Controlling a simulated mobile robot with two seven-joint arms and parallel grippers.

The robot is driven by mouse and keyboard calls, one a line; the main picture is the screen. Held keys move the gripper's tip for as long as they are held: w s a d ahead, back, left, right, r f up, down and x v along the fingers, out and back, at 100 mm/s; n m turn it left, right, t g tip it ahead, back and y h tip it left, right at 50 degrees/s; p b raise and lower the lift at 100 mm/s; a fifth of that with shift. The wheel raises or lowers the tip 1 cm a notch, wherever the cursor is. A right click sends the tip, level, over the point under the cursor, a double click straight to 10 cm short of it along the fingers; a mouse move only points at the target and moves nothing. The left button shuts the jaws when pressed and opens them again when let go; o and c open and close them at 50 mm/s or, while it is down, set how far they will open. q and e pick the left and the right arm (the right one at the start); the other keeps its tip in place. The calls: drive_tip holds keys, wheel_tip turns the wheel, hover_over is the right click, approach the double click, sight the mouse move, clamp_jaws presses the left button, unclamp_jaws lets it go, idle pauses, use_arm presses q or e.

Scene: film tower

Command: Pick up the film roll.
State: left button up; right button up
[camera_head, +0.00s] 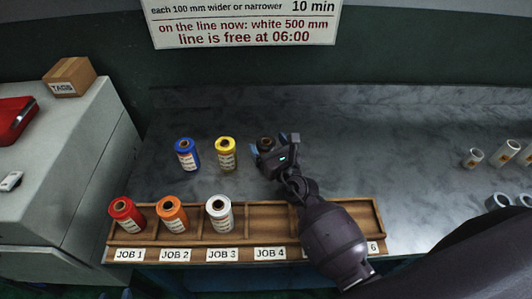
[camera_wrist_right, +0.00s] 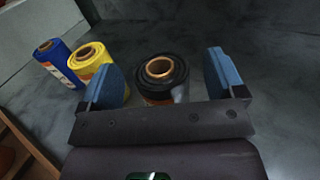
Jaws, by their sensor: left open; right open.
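A black film roll (camera_head: 266,143) stands upright on the counter, mostly hidden behind my right gripper (camera_head: 275,148) in the head view. In the right wrist view the black roll (camera_wrist_right: 151,80) sits between the two blue fingers, with a gap on each side. My right gripper is open and holds nothing. A blue roll (camera_head: 186,155) and a yellow roll (camera_head: 225,154) stand to its left. A red roll (camera_head: 126,214), an orange roll (camera_head: 172,213) and a white roll (camera_head: 219,213) stand in a wooden rack. My left gripper is not in view.
The wooden rack (camera_head: 259,212) has slots labelled by job along the counter's front; the JOB 4 slot is empty. A grey cabinet with a TAGS box (camera_head: 70,77) is at left. Bare counter lies right of the gripper.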

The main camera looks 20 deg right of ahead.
drive_tip(key=shift+w+a, duration=0.15)
drive_tip(key=shift+w, duration=0.85)
drive_tip(key=c, duration=1.4)
drive_tip(key=shift+o, duration=0.2)
